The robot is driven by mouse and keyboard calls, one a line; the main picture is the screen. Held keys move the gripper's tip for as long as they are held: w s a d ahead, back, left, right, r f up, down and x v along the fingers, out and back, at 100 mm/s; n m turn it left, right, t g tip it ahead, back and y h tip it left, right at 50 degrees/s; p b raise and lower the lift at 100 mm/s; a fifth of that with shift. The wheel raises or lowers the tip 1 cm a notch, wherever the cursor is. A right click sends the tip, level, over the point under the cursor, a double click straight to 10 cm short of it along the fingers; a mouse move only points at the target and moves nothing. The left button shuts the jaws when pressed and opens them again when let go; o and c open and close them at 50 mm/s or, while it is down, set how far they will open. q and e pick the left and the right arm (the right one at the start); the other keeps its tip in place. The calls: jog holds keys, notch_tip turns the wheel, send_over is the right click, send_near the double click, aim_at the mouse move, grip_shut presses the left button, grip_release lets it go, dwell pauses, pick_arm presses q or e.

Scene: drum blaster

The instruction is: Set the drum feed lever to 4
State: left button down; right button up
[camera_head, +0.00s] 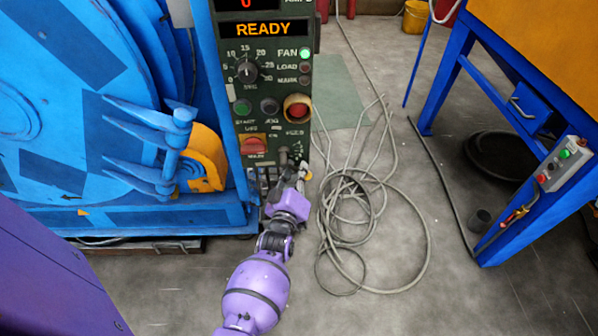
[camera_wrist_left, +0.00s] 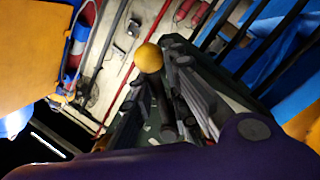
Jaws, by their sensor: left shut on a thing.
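The drum feed lever shows as a yellow ball knob (camera_head: 308,174) at the lower right of the dark green control panel (camera_head: 243,150). The knob also shows in the left wrist view (camera_wrist_left: 149,57), just beyond the fingertips. My left gripper (camera_head: 293,170) is at the panel's lower right corner, shut on the lever just behind its knob. The fingers hide most of the lever shaft and part of its scale, so I cannot read its setting. My right gripper is not in view.
The panel carries a lit READY display (camera_head: 263,29), a black dial (camera_head: 247,71) and a red button (camera_head: 297,108). A blue drum machine (camera_head: 80,110) stands left. Loose cables (camera_head: 345,200) lie on the floor right of my arm. A blue-legged cabinet (camera_head: 530,150) stands at right.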

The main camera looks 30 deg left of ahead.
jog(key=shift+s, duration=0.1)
